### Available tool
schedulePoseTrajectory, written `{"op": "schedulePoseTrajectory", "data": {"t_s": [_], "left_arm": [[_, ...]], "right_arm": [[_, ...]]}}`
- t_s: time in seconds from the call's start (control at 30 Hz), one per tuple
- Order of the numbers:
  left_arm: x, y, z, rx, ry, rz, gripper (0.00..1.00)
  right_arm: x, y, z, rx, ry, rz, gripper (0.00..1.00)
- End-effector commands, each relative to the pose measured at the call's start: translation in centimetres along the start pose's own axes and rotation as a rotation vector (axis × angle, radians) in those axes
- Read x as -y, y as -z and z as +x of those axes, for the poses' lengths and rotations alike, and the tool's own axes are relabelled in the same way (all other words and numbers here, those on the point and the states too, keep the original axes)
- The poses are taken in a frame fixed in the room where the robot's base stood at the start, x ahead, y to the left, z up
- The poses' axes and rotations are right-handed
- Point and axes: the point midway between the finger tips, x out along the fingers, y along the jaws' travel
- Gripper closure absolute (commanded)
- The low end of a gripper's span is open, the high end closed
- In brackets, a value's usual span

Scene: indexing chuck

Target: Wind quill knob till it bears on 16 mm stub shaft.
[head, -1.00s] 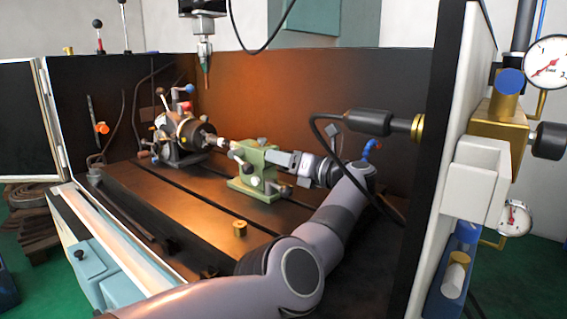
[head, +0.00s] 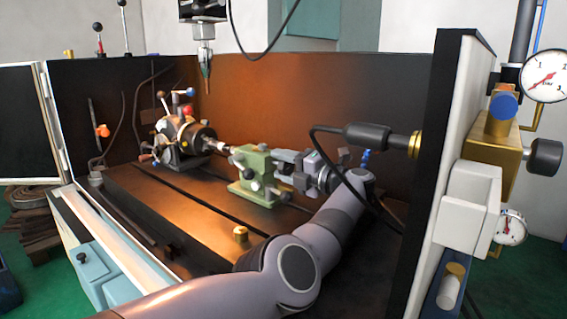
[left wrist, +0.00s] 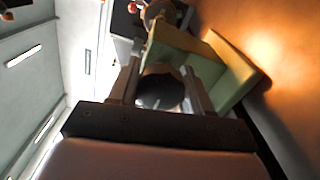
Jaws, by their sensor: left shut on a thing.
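The green tailstock (head: 256,172) stands on the slotted bed in the head view, facing the indexing chuck (head: 188,138) on its left. A pale stub shaft (head: 216,146) juts from the chuck towards the tailstock. Its end lies close to the quill side, and I cannot tell whether they touch. My left gripper (head: 281,163) reaches the tailstock's right end. In the left wrist view, its two fingers are shut on the dark round quill knob (left wrist: 160,90), with the green tailstock body (left wrist: 190,55) just beyond. The fingers hide the knob in the head view. My right gripper is not in view.
A small brass piece (head: 240,234) sits on the front of the bed (head: 170,205). A spindle tool (head: 204,60) hangs above, behind the chuck. A black cable and cylinder (head: 367,136) stick out from the right wall, close to my left arm.

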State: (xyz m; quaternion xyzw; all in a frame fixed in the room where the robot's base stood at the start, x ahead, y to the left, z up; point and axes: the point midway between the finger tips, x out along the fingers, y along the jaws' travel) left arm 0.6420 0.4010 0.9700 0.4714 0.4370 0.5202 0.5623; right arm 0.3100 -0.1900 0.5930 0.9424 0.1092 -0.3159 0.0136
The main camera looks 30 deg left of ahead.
Motion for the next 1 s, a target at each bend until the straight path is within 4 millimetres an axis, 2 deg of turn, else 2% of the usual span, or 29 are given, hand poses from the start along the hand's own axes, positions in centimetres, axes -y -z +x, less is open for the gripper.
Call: {"op": "schedulePoseTrajectory", "data": {"t_s": [0.6, 1.0], "left_arm": [[-0.1, -0.1, -0.1, 0.005, -0.003, 0.582, 0.82], [0.0, -0.1, -0.1, 0.004, -0.003, 0.615, 0.82]], "right_arm": [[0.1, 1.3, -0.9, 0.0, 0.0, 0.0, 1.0], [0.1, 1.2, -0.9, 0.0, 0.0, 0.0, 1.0]]}}
